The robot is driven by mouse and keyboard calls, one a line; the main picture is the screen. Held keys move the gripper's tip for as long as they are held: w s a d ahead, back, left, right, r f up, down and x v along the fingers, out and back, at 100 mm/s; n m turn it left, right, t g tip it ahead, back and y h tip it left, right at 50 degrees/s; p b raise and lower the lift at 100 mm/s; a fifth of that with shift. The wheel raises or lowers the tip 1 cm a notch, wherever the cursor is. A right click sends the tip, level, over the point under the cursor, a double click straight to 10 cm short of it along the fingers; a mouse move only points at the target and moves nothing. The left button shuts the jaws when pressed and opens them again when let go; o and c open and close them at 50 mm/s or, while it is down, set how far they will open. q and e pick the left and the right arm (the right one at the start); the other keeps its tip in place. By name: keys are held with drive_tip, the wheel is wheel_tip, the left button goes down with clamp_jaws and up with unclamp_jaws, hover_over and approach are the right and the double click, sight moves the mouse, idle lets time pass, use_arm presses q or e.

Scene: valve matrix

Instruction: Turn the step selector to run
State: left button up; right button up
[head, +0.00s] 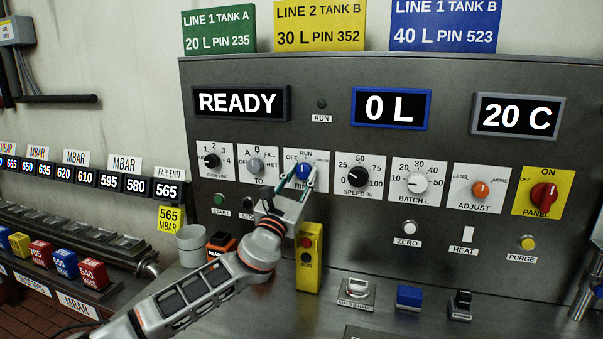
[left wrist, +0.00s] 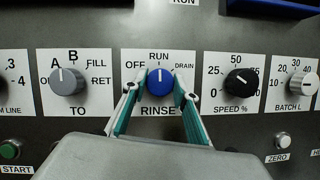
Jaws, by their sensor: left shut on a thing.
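The blue selector knob (head: 303,170) sits on a white plate marked OFF, RUN and DRAIN, with RINSE below. In the left wrist view the blue knob (left wrist: 160,83) has its white pointer mark straight up, at RUN. My left gripper (head: 301,179) reaches up to this knob from below. In the left wrist view the teal-padded fingers of my left gripper (left wrist: 159,97) stand on either side of the knob, shut on it. The gripper hides part of the RINSE plate in the head view. My right gripper is not in view.
The grey TO knob (head: 256,165) is close on the left and the black SPEED knob (head: 357,176) on the right. Displays above read READY (head: 240,103), 0 L and 20 C.

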use_arm(q)
drive_tip(key=shift+m, duration=0.4)
drive_tip(key=o, duration=1.1)
drive_tip(key=shift+s+f, duration=0.1)
drive_tip(key=v, duration=1.2)
drive_tip(key=shift+a, duration=0.15)
